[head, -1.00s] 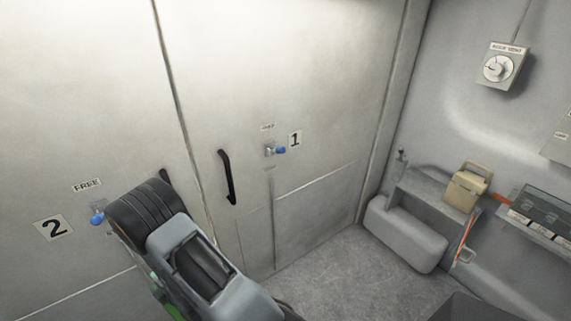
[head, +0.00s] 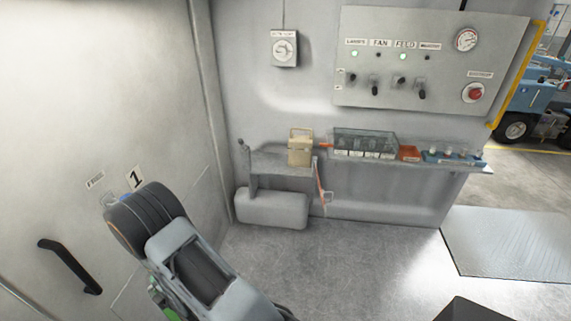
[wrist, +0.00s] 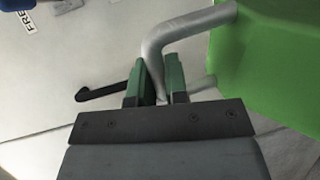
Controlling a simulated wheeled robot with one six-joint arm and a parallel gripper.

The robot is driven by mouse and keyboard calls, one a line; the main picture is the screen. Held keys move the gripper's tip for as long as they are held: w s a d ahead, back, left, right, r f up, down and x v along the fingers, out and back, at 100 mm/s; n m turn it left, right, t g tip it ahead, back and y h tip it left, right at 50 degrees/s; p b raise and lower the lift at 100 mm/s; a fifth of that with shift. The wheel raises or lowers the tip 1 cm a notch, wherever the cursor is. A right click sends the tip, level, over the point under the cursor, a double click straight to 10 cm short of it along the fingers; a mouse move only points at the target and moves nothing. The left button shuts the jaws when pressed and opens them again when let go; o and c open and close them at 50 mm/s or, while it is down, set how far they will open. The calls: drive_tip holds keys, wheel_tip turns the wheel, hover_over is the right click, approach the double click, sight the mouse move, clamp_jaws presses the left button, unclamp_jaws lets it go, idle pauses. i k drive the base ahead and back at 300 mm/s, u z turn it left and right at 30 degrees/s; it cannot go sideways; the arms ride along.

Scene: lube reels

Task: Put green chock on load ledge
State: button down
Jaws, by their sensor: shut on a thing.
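The green chock (wrist: 272,60) fills the right side of the wrist view, with a bent grey tube handle on its left. My gripper (wrist: 156,78) is shut on this handle, one green finger on each side of the tube. In the head view my arm hides the gripper and most of the chock; only a little green shows by the arm at the bottom. A wall ledge (head: 462,162) runs along the back wall under the panel. No load ledge label is readable, so I cannot tell if this is the one.
The ledge carries a clear-lidded case (head: 365,143), an orange box (head: 409,153) and a blue tray (head: 450,157). A tan container (head: 300,147) stands on a grey bench (head: 268,165) left of it. A door with a black handle (head: 70,266) is close at left. The floor before the wall is clear.

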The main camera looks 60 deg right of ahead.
sight(266, 159)
drive_tip(key=z, duration=1.35)
drive_tip(key=i, duration=1.65)
